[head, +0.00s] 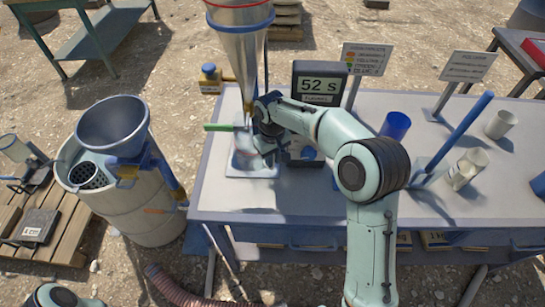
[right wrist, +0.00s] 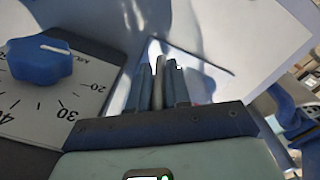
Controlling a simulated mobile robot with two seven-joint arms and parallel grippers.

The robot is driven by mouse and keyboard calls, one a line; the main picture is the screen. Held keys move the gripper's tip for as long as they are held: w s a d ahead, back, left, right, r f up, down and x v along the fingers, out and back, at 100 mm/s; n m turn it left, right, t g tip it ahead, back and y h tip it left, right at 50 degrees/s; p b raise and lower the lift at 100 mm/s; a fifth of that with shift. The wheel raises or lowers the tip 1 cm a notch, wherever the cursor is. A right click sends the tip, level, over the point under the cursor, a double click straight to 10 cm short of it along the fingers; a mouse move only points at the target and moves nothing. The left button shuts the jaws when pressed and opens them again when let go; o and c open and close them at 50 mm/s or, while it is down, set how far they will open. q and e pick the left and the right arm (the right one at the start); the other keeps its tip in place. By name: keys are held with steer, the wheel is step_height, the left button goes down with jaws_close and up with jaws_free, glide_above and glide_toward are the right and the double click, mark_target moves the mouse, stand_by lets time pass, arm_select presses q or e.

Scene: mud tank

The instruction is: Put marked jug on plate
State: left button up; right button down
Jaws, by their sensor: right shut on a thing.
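The marked jug (head: 243,158), pale and see-through, is under the steel funnel at the left of the table, partly hidden by my gripper. My right gripper (head: 264,132) is at its right side, shut on it. In the right wrist view the fingers (right wrist: 158,88) close on a thin grey upright part, which looks like the jug's handle. The pale square plate (head: 263,173) lies below the jug; it also shows in the right wrist view (right wrist: 212,76). I cannot tell whether the jug touches it. My left gripper is out of view.
The steel funnel (head: 238,55) with a green lever (head: 219,127) hangs overhead. A timer (head: 319,86) reads 52 s; a blue dial knob (right wrist: 40,60) is close to my right gripper. A blue cup (head: 395,126), a clear vessel (head: 467,168) and a white cup (head: 500,124) stand at right.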

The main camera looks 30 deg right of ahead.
steer(key=shift+f, duration=0.2)
steer(key=c, duration=1.1)
jaws_free()
steer(key=shift+r, duration=0.1)
step_height(320, 180, up, 12)
steer(key=shift+a+r+p, duration=0.1)
steer(key=shift+p, duration=0.85)
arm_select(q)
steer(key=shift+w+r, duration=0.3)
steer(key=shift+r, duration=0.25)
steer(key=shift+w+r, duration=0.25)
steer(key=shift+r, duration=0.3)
